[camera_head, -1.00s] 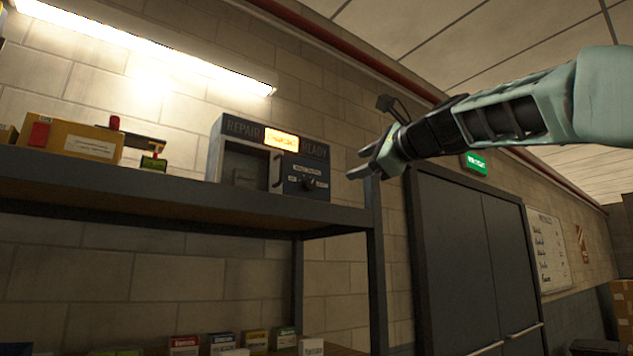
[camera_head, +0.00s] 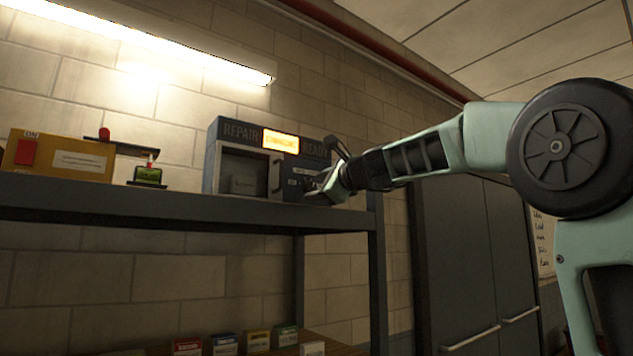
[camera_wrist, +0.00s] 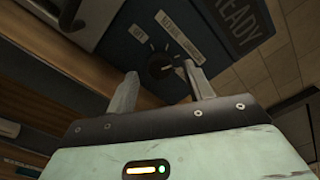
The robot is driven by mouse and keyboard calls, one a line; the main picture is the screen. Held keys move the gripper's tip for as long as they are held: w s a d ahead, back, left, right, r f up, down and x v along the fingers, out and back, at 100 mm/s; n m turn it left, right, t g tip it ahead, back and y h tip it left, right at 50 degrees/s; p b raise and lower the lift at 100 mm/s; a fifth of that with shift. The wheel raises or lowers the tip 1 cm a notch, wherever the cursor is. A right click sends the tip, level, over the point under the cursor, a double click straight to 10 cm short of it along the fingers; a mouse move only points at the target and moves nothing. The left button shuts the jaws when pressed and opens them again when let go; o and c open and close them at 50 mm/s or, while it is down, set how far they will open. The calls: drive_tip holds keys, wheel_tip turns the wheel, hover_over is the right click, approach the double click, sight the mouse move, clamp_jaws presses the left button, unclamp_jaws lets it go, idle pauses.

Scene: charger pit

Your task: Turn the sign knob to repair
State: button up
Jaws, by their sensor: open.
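The sign box (camera_head: 220,147) stands on the upper shelf, with a REPAIR panel on the left, a lit amber panel in the middle and a READY panel on the right. In the wrist view the dark round sign knob (camera_wrist: 160,66) sits on the box's front, among small white labels. My gripper (camera_head: 316,193) is at the right part of the box in the head view and hides the knob there. In the wrist view my gripper (camera_wrist: 158,84) is open, with its two fingers apart on either side of the knob. I cannot tell whether they touch it.
The shelf (camera_head: 130,200) runs under the box. A yellow box with a red switch (camera_head: 60,157) and a small green device (camera_head: 148,175) stand to its left. Several small boxes (camera_head: 225,344) sit on the lower shelf. Grey cabinet doors (camera_head: 460,260) are at the right.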

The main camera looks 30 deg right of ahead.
drive_tip(key=shift+w, duration=0.7)
drive_tip(key=c, duration=1)
drive_tip(key=shift+o, duration=0.2)
drive_tip(key=n+b, duration=0.1)
drive_tip(key=n, duration=0.1)
drive_tip(key=n+b, duration=0.1)
drive_tip(key=b, duration=0.1)
drive_tip(key=shift+f+n, duration=0.2)
drive_tip(key=shift+n, duration=0.2)
drive_tip(key=shift+r+n+b, duration=0.1)
drive_tip(key=shift+n+b, duration=1.5)
drive_tip(key=shift+n, duration=0.9)
